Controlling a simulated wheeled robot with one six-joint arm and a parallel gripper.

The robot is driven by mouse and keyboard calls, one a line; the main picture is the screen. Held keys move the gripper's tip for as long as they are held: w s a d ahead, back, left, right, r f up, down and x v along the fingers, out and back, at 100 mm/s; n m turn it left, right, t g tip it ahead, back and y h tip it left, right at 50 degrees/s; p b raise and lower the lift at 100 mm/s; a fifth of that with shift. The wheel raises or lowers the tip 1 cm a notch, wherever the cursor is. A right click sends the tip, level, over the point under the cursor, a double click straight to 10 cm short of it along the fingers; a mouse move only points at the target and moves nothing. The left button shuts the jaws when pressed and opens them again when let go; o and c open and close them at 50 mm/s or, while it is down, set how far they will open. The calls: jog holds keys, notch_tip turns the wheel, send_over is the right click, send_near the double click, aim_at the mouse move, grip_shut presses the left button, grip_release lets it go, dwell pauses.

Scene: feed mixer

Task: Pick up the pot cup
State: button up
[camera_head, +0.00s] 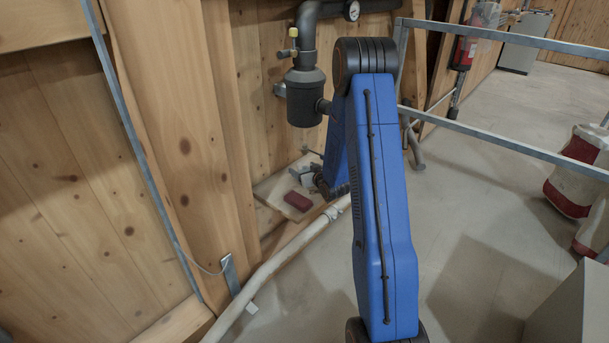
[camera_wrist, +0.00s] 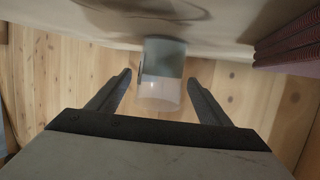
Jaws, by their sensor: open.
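The pot cup (camera_wrist: 162,58) shows in the wrist view, with a grey-green part at the top of the picture and a clear, see-through part below. My gripper (camera_wrist: 159,77) is open, with one finger to the left and one to the right of the cup. Gaps show between the cup and both fingers in the picture. I cannot tell how deep the cup sits between them. In the head view my blue arm hides most of the gripper, and I cannot make out the cup clearly there.
A dark red block (camera_head: 297,201) lies on a small wooden board (camera_head: 276,190) by the wall; a dark red ridged thing (camera_wrist: 288,45) shows at right in the wrist view. A black pipe (camera_head: 305,85) hangs above. A pale pipe (camera_head: 275,265) runs low in front. Metal rails (camera_head: 510,150) stand right.

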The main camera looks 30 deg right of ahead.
aim_at(301, 166)
jog(key=shift+x, duration=1.65)
jog(key=c, duration=1.2)
